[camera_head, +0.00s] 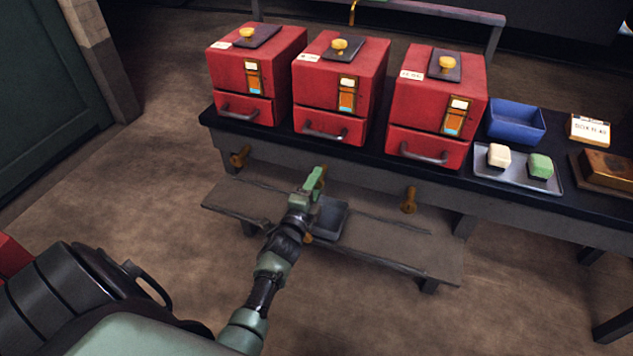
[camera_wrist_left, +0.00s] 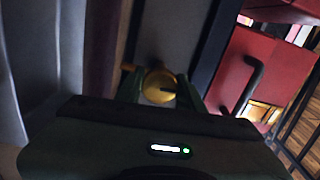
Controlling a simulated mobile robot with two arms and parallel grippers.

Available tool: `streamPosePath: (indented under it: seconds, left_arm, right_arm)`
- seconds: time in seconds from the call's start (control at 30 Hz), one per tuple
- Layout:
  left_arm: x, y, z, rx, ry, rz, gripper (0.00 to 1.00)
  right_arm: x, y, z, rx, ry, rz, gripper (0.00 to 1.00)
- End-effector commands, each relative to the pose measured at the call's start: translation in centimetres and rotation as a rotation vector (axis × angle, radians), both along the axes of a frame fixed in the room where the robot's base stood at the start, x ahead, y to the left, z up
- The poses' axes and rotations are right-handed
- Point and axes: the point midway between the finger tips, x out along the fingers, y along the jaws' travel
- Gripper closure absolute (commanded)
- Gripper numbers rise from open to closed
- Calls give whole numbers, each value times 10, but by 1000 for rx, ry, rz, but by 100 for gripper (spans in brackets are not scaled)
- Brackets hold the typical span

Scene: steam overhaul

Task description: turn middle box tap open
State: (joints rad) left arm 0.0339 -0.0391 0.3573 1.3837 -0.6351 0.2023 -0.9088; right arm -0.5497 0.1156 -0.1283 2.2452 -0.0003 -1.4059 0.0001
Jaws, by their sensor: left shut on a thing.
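Three red boxes stand in a row on the dark bench; the middle box (camera_head: 340,85) has a black top plate with a yellow knob and a drawer with a dark handle. Brass taps hang under the bench edge: the left tap (camera_head: 240,156) and the right tap (camera_head: 409,200) show in the head view. The middle tap is hidden there behind my left gripper (camera_head: 316,182). In the left wrist view, my left gripper (camera_wrist_left: 160,92) is shut on the round brass middle tap (camera_wrist_left: 158,80), one green finger on each side. My right gripper is in neither view.
A low wooden shelf (camera_head: 405,243) runs below the taps, with a grey tray (camera_head: 331,219) under my left gripper. On the bench at right are a blue bin (camera_head: 517,121), a metal tray (camera_head: 512,177) holding two small blocks, and a brass block (camera_head: 607,168). The floor at left is clear.

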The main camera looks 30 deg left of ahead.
Motion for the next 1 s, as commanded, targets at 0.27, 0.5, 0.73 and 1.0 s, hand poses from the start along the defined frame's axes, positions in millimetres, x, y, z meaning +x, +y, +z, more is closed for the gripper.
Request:
streamPosePath:
  seconds: [0.27, 0.5, 0.73, 1.0]
  left_arm:
    - [0, 0, 1, -208, -48, 0, 100]
    - [0, 0, 1, -430, -102, 0, 100]
    - [0, 0, 1, -643, -153, -2, 100]
    - [0, 0, 1, -893, -212, -1, 100]
  right_arm:
    - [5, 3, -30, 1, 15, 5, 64]
    - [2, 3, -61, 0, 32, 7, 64]
    - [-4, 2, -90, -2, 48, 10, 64]
    - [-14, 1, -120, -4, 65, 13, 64]
